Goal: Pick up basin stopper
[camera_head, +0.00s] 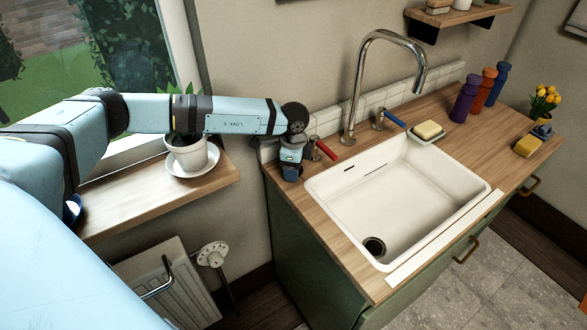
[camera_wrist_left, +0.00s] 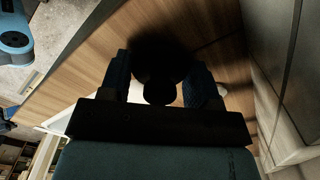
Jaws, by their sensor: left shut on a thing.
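My left gripper (camera_head: 291,174) reaches down to the wooden worktop, left of the white basin (camera_head: 400,190) and close to the red-handled tap lever. In the left wrist view its two blue fingers (camera_wrist_left: 160,82) are shut on a dark, round basin stopper (camera_wrist_left: 160,62) with a small knob. The stopper is in deep shadow there, so its gap from the worktop cannot be told. In the head view the gripper hides it. The drain hole (camera_head: 374,246) at the front left of the basin looks dark and uncovered. My right gripper is not in view.
The red lever (camera_head: 326,150), curved spout (camera_head: 362,80) and blue lever (camera_head: 393,119) stand behind the basin. A soap bar (camera_head: 429,129) and several bottles (camera_head: 466,99) are to the right. A potted plant (camera_head: 187,158) on the sill is below my left arm.

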